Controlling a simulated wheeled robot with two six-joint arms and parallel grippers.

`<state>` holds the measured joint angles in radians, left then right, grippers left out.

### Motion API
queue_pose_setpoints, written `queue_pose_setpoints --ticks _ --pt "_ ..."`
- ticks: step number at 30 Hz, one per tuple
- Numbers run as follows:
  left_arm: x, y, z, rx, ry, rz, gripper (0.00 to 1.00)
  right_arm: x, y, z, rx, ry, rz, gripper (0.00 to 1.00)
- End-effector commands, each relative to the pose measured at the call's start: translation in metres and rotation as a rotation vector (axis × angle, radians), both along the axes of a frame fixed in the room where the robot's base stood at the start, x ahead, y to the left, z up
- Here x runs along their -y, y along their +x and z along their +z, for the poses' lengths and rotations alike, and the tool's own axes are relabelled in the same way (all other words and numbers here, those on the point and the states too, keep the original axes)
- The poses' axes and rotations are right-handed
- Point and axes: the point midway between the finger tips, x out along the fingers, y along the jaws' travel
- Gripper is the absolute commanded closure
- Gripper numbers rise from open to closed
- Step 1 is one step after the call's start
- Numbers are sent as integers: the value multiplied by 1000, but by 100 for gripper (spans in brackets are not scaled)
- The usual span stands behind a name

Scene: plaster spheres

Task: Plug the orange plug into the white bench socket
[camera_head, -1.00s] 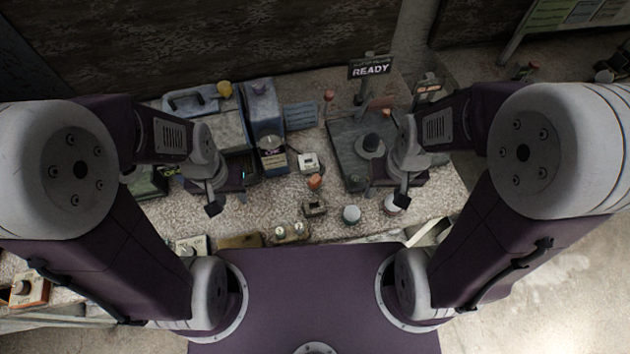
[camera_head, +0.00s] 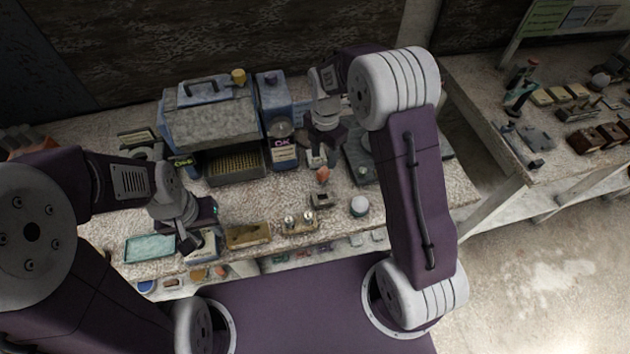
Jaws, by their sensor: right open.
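A small orange piece (camera_head: 322,174), which looks like the orange plug, is on the speckled bench near the middle. Part of a small white block (camera_head: 316,158), likely the white bench socket, shows just behind it and is mostly hidden by my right gripper. My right gripper (camera_head: 321,157) points down over this block, open, with its fingertips just behind the orange piece. I cannot tell whether they touch the block. My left gripper (camera_head: 203,232) is at the left front of the bench, above a small pale box (camera_head: 206,246); its jaw opening is unclear.
A white round knob (camera_head: 359,206), a brass-coloured block (camera_head: 248,236) and a teal tray (camera_head: 150,248) are along the front. A second bench (camera_head: 480,110) is at right.

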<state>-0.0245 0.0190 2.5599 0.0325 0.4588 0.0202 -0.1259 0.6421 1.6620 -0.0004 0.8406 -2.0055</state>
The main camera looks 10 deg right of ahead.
Motion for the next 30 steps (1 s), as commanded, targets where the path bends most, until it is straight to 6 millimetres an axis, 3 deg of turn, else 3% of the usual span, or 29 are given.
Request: queue_pose_setpoints --ticks 8,14,21,29,30 --pt "0 0 6 0 0 0 64 0 -1 -33 -2 0 -2 51" --pt "0 0 9 0 0 0 64 -1 0 -43 -1 0 -2 51" --pt "0 0 17 0 0 0 64 -2 2 -83 0 0 -2 51" --pt "0 0 16 0 0 0 64 -2 3 -89 3 1 -3 51" --pt "0 0 16 0 0 0 64 -2 3 -89 3 1 -3 59"
